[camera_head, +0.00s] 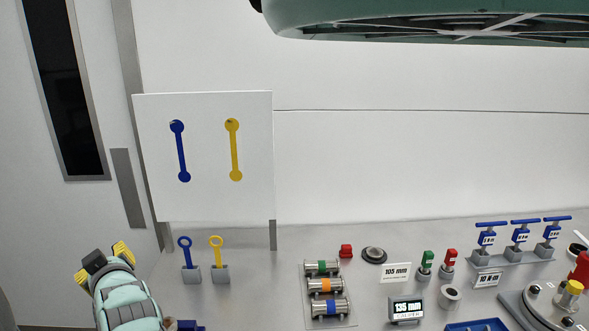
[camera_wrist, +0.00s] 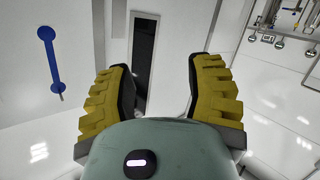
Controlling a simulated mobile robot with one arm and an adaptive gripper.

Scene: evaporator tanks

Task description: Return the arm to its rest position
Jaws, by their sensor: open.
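My gripper (camera_head: 104,264) is at the lower left of the head view, raised on my pale green arm at the left end of the bench. Its yellow ridged fingers are spread apart. The wrist view shows the same open gripper (camera_wrist: 159,72) with nothing between the fingers. Beyond them are a white wall and a dark narrow window strip (camera_wrist: 144,48). Part of my arm below the gripper is cut off by the frame edge.
A white board (camera_head: 205,145) with blue and yellow shapes stands behind a blue tool (camera_head: 185,250) and a yellow tool (camera_head: 217,250) in holders. Coloured cylinders (camera_head: 323,285) and valves (camera_head: 487,238) stand further right on the grey bench (camera_head: 250,300).

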